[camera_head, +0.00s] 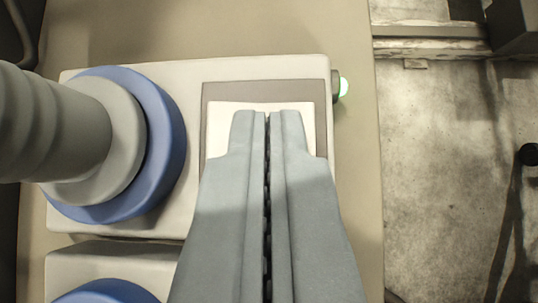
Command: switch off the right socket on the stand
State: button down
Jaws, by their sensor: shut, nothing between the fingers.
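A pale socket unit (190,75) lies on a beige stand surface (358,190). On its right part a white rocker switch (225,125) sits in a grey-brown frame (215,92). My gripper (268,114) is shut and empty, with its fingertips over the switch and covering most of it. I cannot tell whether the tips touch the switch. On the left, a grey ribbed plug (70,130) sits in a blue round socket ring (165,150).
A second pale unit (100,262) with a blue ring (105,292) shows at the bottom left, partly cut off. Right of the stand is a grey concrete floor (440,180) with a dark block (515,25) and a rail at the top right.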

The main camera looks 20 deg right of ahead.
jog(key=r, duration=0.4)
jog(key=shift+s+d+r, duration=0.1)
jog(key=shift+s+r, duration=0.1)
jog(key=shift+r, duration=0.05)
jog(key=v, duration=0.9)
jog(key=shift+s, duration=0.35)
jog(key=x, duration=0.3)
jog(key=w+x, duration=0.1)
jog(key=x, duration=0.3)
jog(key=a+x, duration=0.1)
jog(key=x, duration=0.2)
jog(key=shift+w+f, duration=0.15)
jog(key=shift+w, duration=0.1)
jog(key=shift+w+a+f, duration=0.1)
jog(key=shift+a+f, duration=0.15)
jog(key=shift+f, duration=1.55)
jog(key=shift+w, duration=0.1)
